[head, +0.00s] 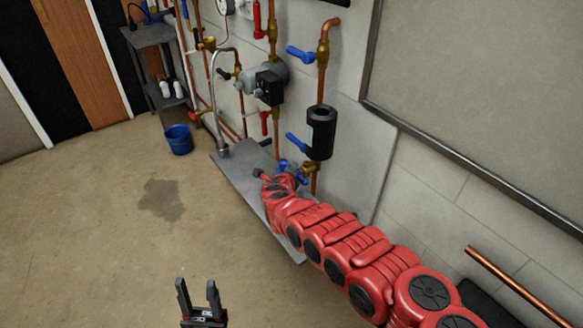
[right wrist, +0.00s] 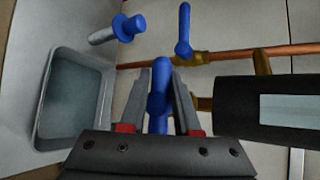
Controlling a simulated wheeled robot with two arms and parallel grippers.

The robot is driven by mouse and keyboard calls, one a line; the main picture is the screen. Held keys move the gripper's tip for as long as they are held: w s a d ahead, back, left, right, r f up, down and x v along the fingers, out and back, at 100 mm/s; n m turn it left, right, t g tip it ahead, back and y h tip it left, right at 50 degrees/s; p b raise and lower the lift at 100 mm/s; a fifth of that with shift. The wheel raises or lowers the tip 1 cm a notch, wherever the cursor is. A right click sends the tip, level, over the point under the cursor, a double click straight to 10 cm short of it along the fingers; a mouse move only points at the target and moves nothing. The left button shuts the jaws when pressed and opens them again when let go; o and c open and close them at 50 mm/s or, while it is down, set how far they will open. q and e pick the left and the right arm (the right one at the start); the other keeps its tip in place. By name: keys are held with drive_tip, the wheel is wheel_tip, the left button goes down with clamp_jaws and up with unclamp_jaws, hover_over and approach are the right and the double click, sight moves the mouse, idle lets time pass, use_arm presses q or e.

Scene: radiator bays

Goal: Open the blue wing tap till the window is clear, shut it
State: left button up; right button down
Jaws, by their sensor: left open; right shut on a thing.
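The blue wing tap (head: 284,166) sits low on the copper pipework, below a black cylinder (head: 321,132) with a pale window strip. My right gripper (head: 284,178) is at it, partly hiding it in the head view. In the right wrist view my right gripper (right wrist: 160,98) is shut on a blue handle (right wrist: 158,92), with a finger on each side. The black cylinder (right wrist: 235,105) and its pale window (right wrist: 290,109) also show there; I see no clear liquid level in the window. My left gripper (head: 198,285) is open and empty over the floor.
Another blue lever (head: 296,142) is beside the black cylinder, and one (head: 300,54) is higher up. A grey slab (head: 237,172) lies under the pipes. A blue bucket (head: 179,140) stands on the floor near a dark stain (head: 161,199). The front floor is clear.

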drive_tip(key=shift+d+f, duration=0.15)
drive_tip(key=shift+d, duration=0.3)
drive_tip(key=c, duration=0.7)
unclamp_jaws()
drive_tip(key=shift+a, duration=0.15)
drive_tip(key=shift+a, duration=0.1)
